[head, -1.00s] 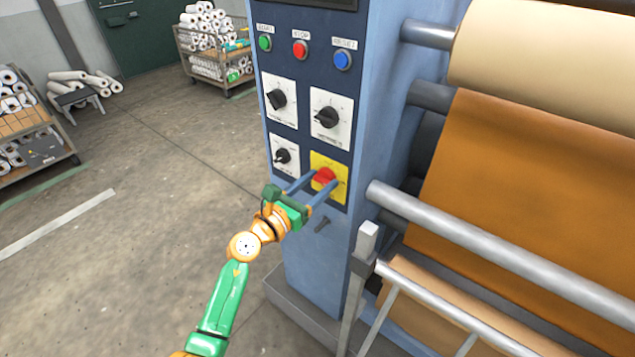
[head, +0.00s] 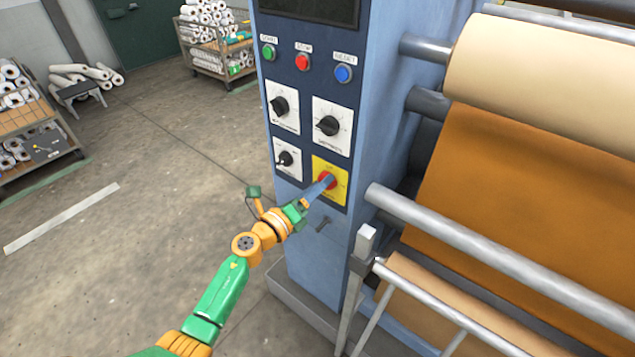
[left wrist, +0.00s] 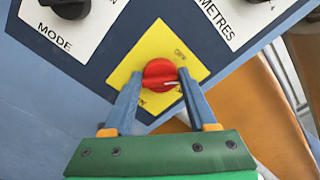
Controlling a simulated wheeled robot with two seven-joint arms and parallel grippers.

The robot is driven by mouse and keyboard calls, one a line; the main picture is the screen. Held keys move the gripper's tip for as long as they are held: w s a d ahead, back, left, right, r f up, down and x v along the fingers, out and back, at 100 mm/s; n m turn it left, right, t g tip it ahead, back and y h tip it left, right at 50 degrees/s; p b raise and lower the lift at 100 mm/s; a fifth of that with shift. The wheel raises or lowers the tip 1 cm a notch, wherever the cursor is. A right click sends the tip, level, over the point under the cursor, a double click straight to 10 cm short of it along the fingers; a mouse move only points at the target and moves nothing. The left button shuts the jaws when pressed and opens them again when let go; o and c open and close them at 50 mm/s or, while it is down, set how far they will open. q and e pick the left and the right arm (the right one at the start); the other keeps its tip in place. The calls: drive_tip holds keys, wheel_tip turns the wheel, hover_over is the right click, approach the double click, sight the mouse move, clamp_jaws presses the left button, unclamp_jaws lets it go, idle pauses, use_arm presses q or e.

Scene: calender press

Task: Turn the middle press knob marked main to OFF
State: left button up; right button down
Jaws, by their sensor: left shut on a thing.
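The red knob (head: 326,180) sits on a yellow plate (head: 337,194) at the lower right of the press panel. My left gripper (head: 328,178) is shut on this red knob, its two fingers lined up one behind the other in the head view. In the left wrist view the fingers (left wrist: 160,76) hold the red knob (left wrist: 158,72) from both sides. Its white pointer mark points to the right there. Lettering on the yellow plate (left wrist: 150,42) is partly hidden by the fingers and too small to read surely. My right gripper is not in view.
Black knobs on white plates stand above (head: 328,125) and left (head: 285,158) of the yellow plate. Green, red and blue (head: 343,73) push buttons sit higher. A steel bar (head: 480,250) and rollers lie to the right. The floor left of the press is open.

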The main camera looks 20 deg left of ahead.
use_arm(q)
drive_tip(key=shift+f+n+p, duration=0.15)
drive_tip(key=shift+n+p, duration=0.65)
drive_tip(key=shift+n, duration=3.4)
drive_tip(key=o, duration=1.4)
drive_tip(key=shift+w, duration=0.1)
drive_tip(key=shift+c, duration=0.2)
drive_tip(key=v, duration=0.7)
